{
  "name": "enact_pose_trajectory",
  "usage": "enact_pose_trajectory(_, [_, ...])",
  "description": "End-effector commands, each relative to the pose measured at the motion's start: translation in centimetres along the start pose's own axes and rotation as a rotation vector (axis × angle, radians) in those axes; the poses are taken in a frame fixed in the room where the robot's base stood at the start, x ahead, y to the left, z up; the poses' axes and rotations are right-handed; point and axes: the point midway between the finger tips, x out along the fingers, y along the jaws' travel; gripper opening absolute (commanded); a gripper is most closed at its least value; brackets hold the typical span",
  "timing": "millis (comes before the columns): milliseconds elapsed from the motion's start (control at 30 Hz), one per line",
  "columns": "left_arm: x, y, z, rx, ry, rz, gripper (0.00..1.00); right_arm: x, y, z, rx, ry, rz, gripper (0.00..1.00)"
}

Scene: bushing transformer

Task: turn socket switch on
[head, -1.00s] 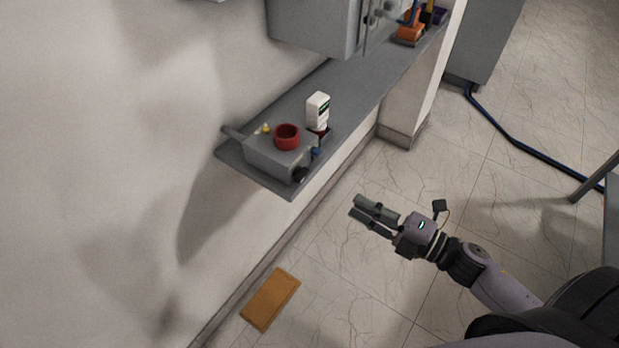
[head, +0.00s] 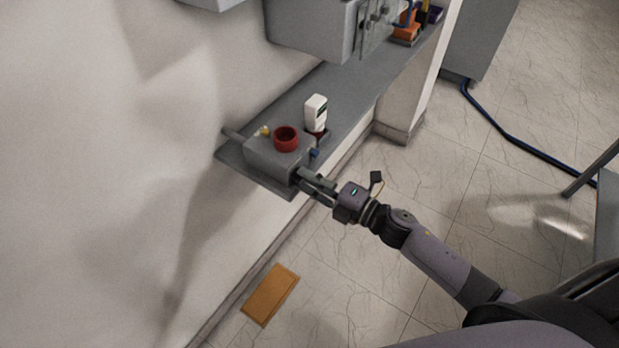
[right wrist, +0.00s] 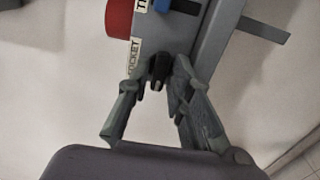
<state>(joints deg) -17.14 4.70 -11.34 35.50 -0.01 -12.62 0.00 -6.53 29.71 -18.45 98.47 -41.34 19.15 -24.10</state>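The grey socket box (head: 272,158) sits at the near end of the wall shelf, with a red round socket (head: 286,139) on top. In the right wrist view, a small black switch (right wrist: 158,68) sticks out of the box's end beside a label reading "SOCKET" (right wrist: 134,58). My right gripper (head: 302,183) is at that end of the box. In the right wrist view its fingers (right wrist: 157,90) are apart, one on each side of the switch, with no clear grip on it. In the head view the fingers largely cover the switch. My left gripper is out of view.
A white bottle-like object (head: 316,112) stands behind the box, next to a blue part (head: 314,153). A grey cabinet (head: 312,25) hangs above the shelf (head: 350,85). An orange-brown board (head: 270,295) lies on the floor by the wall.

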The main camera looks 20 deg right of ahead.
Motion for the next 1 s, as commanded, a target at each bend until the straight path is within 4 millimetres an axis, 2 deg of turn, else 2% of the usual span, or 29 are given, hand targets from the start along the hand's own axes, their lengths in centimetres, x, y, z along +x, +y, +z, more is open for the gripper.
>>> enact_pose_trajectory(100, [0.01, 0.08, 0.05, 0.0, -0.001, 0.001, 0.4, -0.02, -0.01, 0.0, 0.0, 0.0, 0.0, 0.19])
enact_pose_trajectory(400, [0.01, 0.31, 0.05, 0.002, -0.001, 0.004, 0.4, -0.05, -0.01, 0.01, 0.001, 0.0, 0.0, 0.0])
enact_pose_trajectory(767, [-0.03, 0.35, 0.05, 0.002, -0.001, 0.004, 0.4, -0.07, -0.01, 0.02, 0.004, 0.0, -0.001, 0.0])
enact_pose_trajectory(1000, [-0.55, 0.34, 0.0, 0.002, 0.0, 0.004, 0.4, -0.07, 0.06, 0.02, 0.064, 0.0, -0.002, 0.0])
